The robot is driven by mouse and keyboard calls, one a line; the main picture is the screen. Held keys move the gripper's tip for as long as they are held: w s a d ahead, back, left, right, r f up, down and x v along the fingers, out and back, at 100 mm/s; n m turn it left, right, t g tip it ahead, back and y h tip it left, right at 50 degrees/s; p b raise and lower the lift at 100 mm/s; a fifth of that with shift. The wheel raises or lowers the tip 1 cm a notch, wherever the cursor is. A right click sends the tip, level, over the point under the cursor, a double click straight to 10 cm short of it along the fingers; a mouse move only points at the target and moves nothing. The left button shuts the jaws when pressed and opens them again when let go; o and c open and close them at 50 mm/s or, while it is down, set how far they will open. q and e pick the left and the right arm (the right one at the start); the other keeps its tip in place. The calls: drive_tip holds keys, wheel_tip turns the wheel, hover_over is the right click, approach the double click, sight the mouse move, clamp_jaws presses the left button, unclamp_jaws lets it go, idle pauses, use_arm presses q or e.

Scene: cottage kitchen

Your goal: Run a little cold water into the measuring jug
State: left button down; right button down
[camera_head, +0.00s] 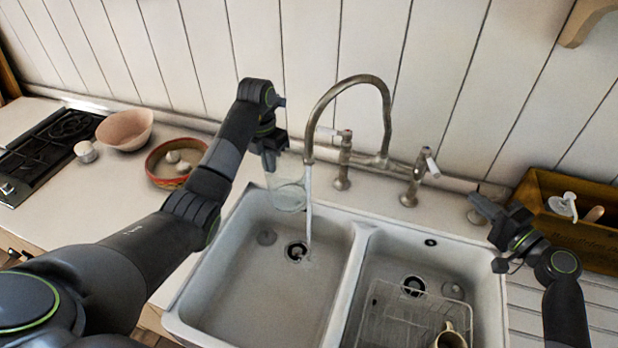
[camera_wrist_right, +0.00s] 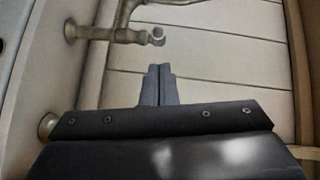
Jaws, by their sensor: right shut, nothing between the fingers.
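The clear measuring jug (camera_head: 287,196) hangs over the back of the left basin, just left of the bridge tap's (camera_head: 375,85) spout. My left gripper (camera_head: 272,160) is shut on the jug, though its fingertips are partly hidden. A thin stream of water (camera_head: 308,205) falls from the spout along the jug's right side and on into the left basin. I cannot make out water in the jug. The right tap handle (camera_head: 431,163) has a white lever; the left tap handle (camera_head: 328,131) stands behind the spout. My right gripper (camera_wrist_right: 158,85) is shut and empty, right of the right handle.
The double sink (camera_head: 357,270) has a wire rack (camera_head: 385,312) and a mug (camera_head: 450,338) in its right basin. A wooden crate (camera_head: 580,238) stands at the right. A patterned bowl (camera_head: 160,180), a pink bowl (camera_head: 125,130) and a hob (camera_head: 45,150) are at the left.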

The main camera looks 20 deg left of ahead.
drive_tip(key=shift+a, duration=0.1)
drive_tip(key=c, duration=1.7)
unclamp_jaws()
drive_tip(key=shift+c, duration=0.2)
drive_tip(key=o, duration=0.4)
drive_tip(key=shift+o, duration=0.2)
drive_tip(key=n+t+h, duration=0.5)
drive_tip(key=n+h, duration=0.2)
drive_tip(key=n, duration=0.1)
approach(436, 175)
use_arm(q)
drive_tip(key=w+a, duration=0.1)
drive_tip(key=a, duration=0.5)
drive_tip(key=shift+w+a, duration=0.2)
drive_tip(key=shift+w, duration=0.1)
use_arm(e)
drive_tip(key=x, duration=1.1)
drive_tip(key=shift+f, duration=0.1)
clamp_jaws()
